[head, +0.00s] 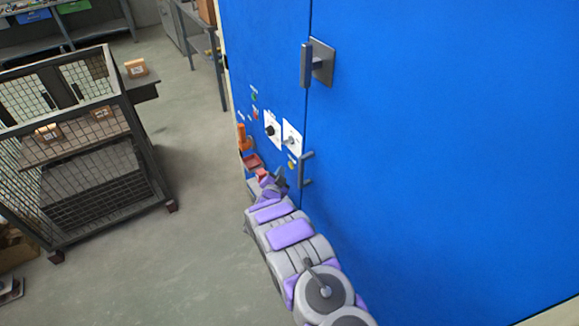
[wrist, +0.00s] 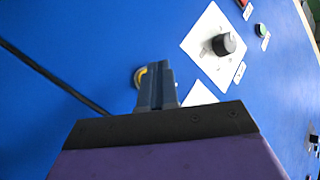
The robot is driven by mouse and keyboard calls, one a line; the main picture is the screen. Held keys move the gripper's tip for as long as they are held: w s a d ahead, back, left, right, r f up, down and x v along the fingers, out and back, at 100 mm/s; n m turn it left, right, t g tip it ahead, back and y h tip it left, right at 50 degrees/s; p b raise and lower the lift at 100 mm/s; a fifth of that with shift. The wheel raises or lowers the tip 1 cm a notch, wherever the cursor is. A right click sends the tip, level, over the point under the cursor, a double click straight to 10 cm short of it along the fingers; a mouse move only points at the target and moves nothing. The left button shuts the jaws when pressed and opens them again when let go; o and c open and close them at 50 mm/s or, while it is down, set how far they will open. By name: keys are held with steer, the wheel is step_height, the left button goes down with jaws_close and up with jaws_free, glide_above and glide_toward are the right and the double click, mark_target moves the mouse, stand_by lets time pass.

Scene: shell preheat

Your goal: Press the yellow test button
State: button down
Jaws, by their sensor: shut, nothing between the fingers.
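The yellow test button (head: 291,165) sits on the blue cabinet front (head: 420,130), below a white dial plate and left of the lower door handle. In the wrist view the yellow button (wrist: 139,77) shows as a round yellow piece in a pale ring, partly hidden behind my fingers. My gripper (wrist: 157,84) is shut and empty, its fingertips overlapping the button's right side in that view. Whether the tips touch it cannot be told. In the head view my gripper (head: 279,175) is just below and left of the button, close to the panel.
Above are a black knob (head: 270,130) and a second dial plate (head: 291,138), with green (head: 254,97) and red (head: 256,115) buttons. A grey handle (head: 306,170) stands close right. An orange part (head: 243,138) is at left. A mesh cart (head: 85,150) stands left; floor between is clear.

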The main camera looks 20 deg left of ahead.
steer(key=s+a, duration=0.2)
steer(key=s, duration=0.1)
steer(key=shift+s+a, duration=0.15)
steer(key=shift+a, duration=0.2)
stand_by(0.7)
